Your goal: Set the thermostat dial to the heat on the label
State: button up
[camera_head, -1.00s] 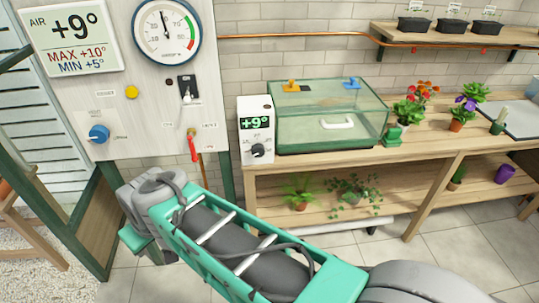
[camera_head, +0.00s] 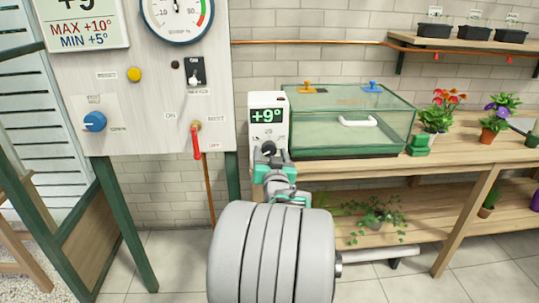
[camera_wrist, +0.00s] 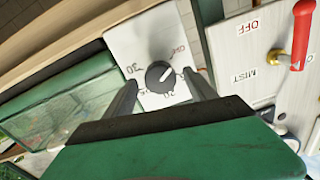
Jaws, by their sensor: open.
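The white thermostat box (camera_head: 268,117) stands on the bench at the left end of the glass propagator; its green display reads +9°. Its black dial (camera_head: 268,148) is on the lower front, partly hidden by my gripper (camera_head: 272,172) in the head view. In the wrist view, the dial (camera_wrist: 160,76) has a pale pointer line and printed marks around it, one reading 30. My gripper (camera_wrist: 160,80) is open, its two dark fingers on either side of the dial; I cannot tell whether they touch it. The small labels on the seed pots (camera_head: 435,31) are too small to read.
The glass propagator (camera_head: 350,125) is close to the right of the thermostat. To the left, a panel (camera_head: 150,110) carries a blue knob (camera_head: 94,121), a yellow button (camera_head: 134,74) and a red lever (camera_head: 196,143). Potted plants (camera_head: 494,122) stand further right.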

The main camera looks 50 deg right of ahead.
jog(key=shift+w+d, duration=0.4)
jog(key=shift+d, duration=0.05)
jog(key=shift+c, duration=0.6)
jog(key=c, duration=1.3)
jog(key=shift+o, duration=0.2)
